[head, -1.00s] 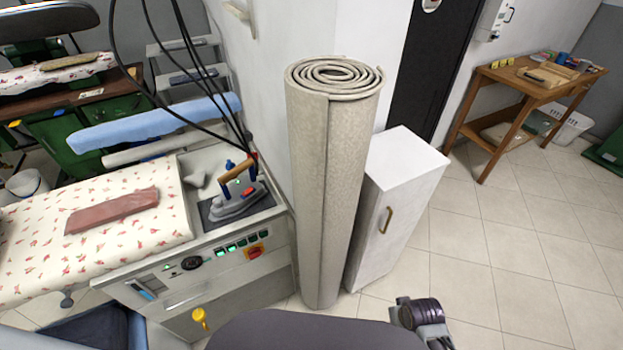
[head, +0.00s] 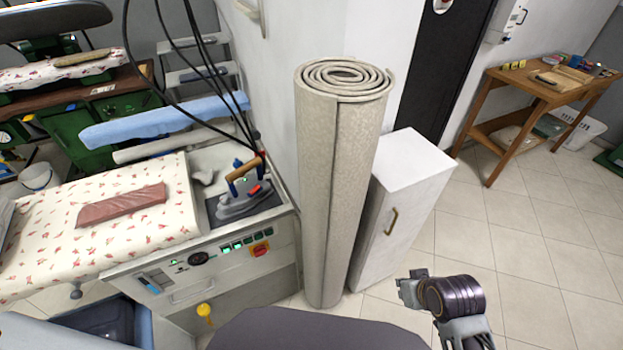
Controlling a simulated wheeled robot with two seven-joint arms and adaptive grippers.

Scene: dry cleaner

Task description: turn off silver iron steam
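The silver iron (head: 243,202) stands on a dark rest pad at the right end of the ironing station (head: 215,262). It has a brown handle, blue parts and a red button on its body. Black cables hang down to it from above. My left gripper is not in view.
A tall rolled carpet (head: 335,190) stands right of the station, beside a white cabinet (head: 395,210). A brick-red folded cloth (head: 122,206) lies on the floral ironing board. A wooden table (head: 540,95) is at the back right. The tiled floor on the right is clear.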

